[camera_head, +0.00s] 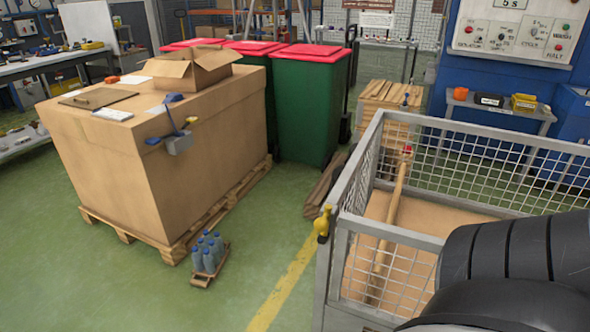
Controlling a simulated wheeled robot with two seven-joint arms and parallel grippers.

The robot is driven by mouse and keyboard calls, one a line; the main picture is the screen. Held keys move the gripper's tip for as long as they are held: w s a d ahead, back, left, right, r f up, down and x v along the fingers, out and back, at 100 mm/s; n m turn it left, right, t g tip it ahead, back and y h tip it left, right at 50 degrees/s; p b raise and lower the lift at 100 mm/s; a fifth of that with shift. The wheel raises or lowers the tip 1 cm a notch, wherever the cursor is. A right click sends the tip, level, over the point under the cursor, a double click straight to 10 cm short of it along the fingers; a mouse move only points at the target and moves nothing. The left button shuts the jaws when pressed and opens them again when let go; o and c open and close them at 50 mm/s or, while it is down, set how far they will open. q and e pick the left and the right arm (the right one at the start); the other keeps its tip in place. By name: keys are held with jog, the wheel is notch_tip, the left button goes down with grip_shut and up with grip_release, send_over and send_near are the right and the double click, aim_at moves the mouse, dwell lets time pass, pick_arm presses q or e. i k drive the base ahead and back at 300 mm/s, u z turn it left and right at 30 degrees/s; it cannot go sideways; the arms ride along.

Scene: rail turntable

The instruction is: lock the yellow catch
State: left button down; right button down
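The yellow catch (323,222) is a small yellow piece on the near left corner post of the grey mesh cage (342,186). Its knob stands up at the top, and it is too small to tell whether it is locked. A large dark ribbed part of my own arm covers the lower right, hiding part of the cage's near side. Neither gripper shows in this view.
A wooden pole with a red tip (388,235) leans inside the cage. A big cardboard box (160,160) stands on a pallet at left, with a carrier of bottles (207,255) on the floor beside it. Green bins (312,110) stand behind.

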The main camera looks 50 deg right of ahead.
aim_at(321, 224)
jog(key=z, duration=0.25)
jog(key=k, duration=0.75)
jog(key=z, duration=1.05)
jog(key=i, duration=0.5)
jog(key=u, duration=0.05)
